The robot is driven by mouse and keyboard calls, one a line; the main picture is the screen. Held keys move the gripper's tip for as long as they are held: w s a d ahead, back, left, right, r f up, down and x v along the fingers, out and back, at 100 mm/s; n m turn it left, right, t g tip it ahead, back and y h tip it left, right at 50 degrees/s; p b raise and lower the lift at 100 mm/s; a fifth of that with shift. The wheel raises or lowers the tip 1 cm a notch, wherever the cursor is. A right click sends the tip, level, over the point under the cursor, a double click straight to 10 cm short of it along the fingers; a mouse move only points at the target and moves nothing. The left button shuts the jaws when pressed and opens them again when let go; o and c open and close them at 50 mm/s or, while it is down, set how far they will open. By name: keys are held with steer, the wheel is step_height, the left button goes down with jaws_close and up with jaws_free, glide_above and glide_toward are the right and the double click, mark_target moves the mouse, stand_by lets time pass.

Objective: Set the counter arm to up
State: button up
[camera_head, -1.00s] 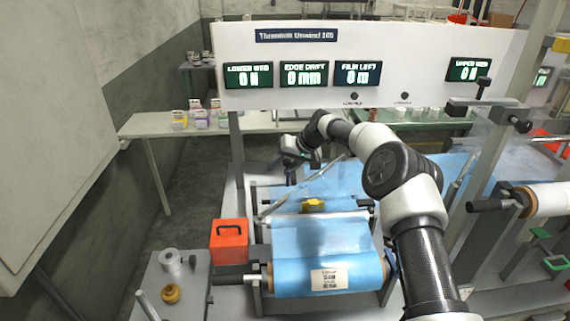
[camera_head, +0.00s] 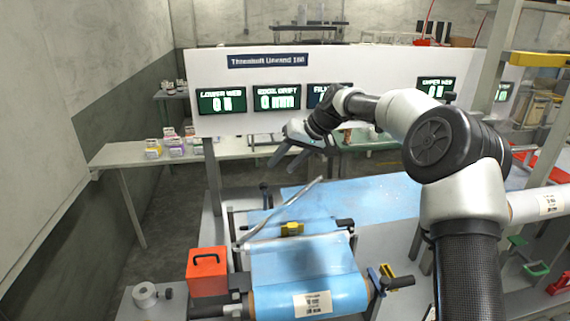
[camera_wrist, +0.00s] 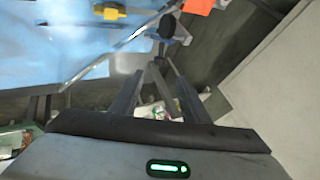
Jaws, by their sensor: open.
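A slanted pale metal bar (camera_head: 282,212), which may be the counter arm, rises to the right over the blue film on the unwind machine. A slanted metal bar (camera_wrist: 105,56) also shows in the wrist view. My gripper (camera_head: 283,165) is above and behind the bar's raised end in the head view, apart from it. In the wrist view my gripper (camera_wrist: 155,68) has its fingers spread with nothing held between them. A black round knob (camera_wrist: 168,26) lies just beyond the fingertips. No label on the bar can be read.
A yellow block (camera_head: 292,229) sits across the film. An orange box (camera_head: 207,271) stands left of the film roll (camera_head: 318,302). The white display panel (camera_head: 220,65) stands behind my gripper. A side table (camera_head: 110,155) with small packs is at left.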

mark_target(266, 199)
steer(key=shift+s+m, duration=0.15)
steer(key=shift+m, duration=0.15)
steer(key=c, duration=0.6)
steer(key=shift+s+a+m+t+b, duration=0.15)
steer(key=shift+a+m+t+b, duration=0.2)
steer(key=shift+m, duration=0.25)
steer(key=c, duration=0.4)
steer(key=s+m, duration=0.1)
steer(key=m, duration=0.1)
steer(key=s+m+t+b, duration=0.1)
steer(key=m, duration=0.1)
steer(key=s+m+t+b, duration=0.1)
steer(key=m, duration=0.2)
steer(key=shift+s+a+f+t, duration=0.1)
steer(key=shift+a+f+t, duration=0.15)
steer(key=shift+a+f, duration=0.15)
jaws_close()
steer(key=w+a+f+m+t+h, duration=0.1)
steer(key=w+a+f+m+t, duration=0.1)
steer(key=f+m, duration=0.4)
steer(key=shift+b+x, duration=0.3)
steer(key=shift+x, duration=0.65)
